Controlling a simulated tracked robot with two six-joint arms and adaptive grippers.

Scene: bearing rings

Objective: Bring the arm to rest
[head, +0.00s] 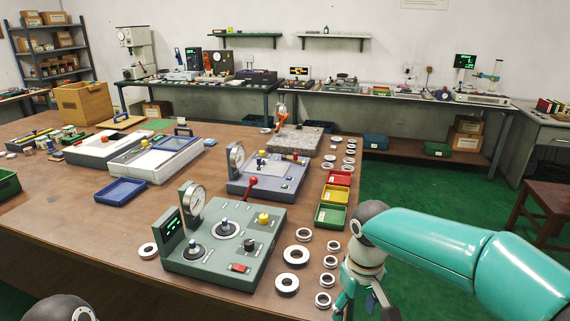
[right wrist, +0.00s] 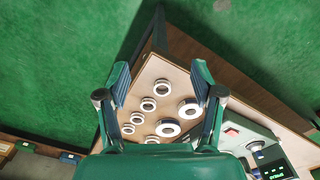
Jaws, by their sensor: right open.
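My right arm (head: 440,240) reaches in from the right of the head view, above the right edge of the table. My right gripper (right wrist: 160,80) is open, with its two fingers spread apart and nothing between them. In the right wrist view several bearing rings (right wrist: 188,108) lie on the table beyond and below the fingers. In the head view the rings (head: 295,255) lie loose beside the green gauge station (head: 215,272), left of the gripper. My left gripper is not in view; only a dark rounded part of mine shows at the bottom left.
Red (head: 340,178), yellow (head: 335,194) and green (head: 330,215) bins line the table's right edge. A second gauge station (head: 265,185) stands behind the green one. More rings lie near the granite block (head: 295,140). Green floor (head: 420,185) is open right of the table.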

